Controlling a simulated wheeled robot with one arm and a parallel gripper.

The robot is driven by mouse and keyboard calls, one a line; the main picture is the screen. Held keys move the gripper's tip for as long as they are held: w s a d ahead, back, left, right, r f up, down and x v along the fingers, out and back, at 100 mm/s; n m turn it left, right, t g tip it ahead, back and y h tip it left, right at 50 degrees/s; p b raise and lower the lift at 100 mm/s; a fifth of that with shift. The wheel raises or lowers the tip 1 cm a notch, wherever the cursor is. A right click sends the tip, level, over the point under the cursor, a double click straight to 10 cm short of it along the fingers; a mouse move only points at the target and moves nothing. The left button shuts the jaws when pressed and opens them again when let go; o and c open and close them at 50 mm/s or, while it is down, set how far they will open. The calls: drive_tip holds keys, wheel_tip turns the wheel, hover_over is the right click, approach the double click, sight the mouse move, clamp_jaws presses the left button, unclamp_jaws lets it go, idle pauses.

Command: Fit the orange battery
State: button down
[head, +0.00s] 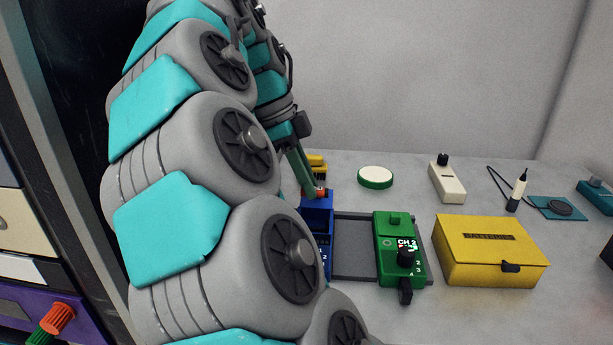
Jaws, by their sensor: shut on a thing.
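My arm comes down from the upper left. My gripper (312,188) is at its end, low over the back of the blue box (317,213), and is shut on the orange battery (321,192). Only a small orange part of the battery shows at the fingertips. The blue box stands at the left end of a dark grey rail or plate (354,245). My arm covers its left side. I cannot tell whether the battery touches the box or is above it.
A green box (390,245) with a black knob stands at the plate's right end. A yellow case (490,252) is to its right. Behind are a round green-and-white disc (375,177), a white device (446,182) and a yellow object (317,160) partly behind my gripper.

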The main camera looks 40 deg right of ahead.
drive_tip(key=b, duration=0.2)
hover_over(315, 227)
drive_tip(key=w+a, duration=0.1)
drive_tip(key=shift+f, duration=2.25)
drive_tip(key=shift+f, duration=0.3)
drive_tip(key=shift+f, duration=0.35)
drive_tip(key=shift+f+b, duration=0.55)
drive_tip(key=shift+f, duration=0.2)
drive_tip(key=c, duration=0.7)
unclamp_jaws()
